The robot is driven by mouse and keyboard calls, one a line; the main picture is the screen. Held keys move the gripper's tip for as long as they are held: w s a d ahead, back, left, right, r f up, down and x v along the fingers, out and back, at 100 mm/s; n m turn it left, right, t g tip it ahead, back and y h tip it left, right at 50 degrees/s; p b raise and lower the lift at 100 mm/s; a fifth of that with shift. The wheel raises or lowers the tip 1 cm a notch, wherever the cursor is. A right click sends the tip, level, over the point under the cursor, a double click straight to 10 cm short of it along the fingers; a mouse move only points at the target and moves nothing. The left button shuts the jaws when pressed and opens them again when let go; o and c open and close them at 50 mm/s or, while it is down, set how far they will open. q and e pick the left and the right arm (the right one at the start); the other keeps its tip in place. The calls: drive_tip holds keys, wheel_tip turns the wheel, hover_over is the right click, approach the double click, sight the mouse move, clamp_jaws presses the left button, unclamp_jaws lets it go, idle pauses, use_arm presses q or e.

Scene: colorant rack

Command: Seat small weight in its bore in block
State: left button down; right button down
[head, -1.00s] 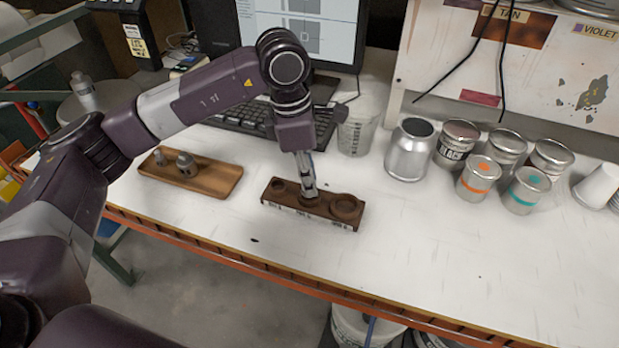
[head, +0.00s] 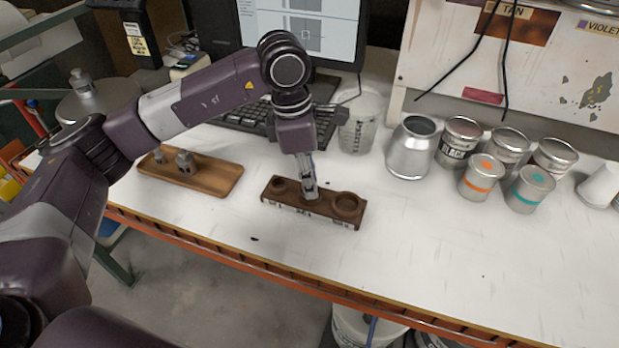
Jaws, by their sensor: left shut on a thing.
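The brown block (head: 325,211) lies on the white bench, with an open bore near its left end and a wider ringed bore near its right end. My left gripper (head: 309,193) points down at the middle of the block, between these two bores. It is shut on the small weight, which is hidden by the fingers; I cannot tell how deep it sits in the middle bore. Two other grey metal weights stand on the wooden tray, a slimmer one (head: 159,155) and a bulkier one (head: 185,162). My right gripper is not in view.
The wooden tray (head: 218,183) lies left of the block. A keyboard (head: 245,117) and a clear cup (head: 357,130) stand behind it. An open metal can (head: 410,148) and several lidded tins stand to the right. The bench front is clear.

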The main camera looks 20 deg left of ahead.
use_arm(q)
drive_tip(key=shift+f+b, duration=0.3)
drive_tip(key=shift+f, duration=0.05)
drive_tip(key=shift+r, duration=0.1)
drive_tip(key=shift+r+p, duration=0.5)
drive_tip(key=shift+r, duration=0.4)
drive_tip(key=shift+s, duration=0.1)
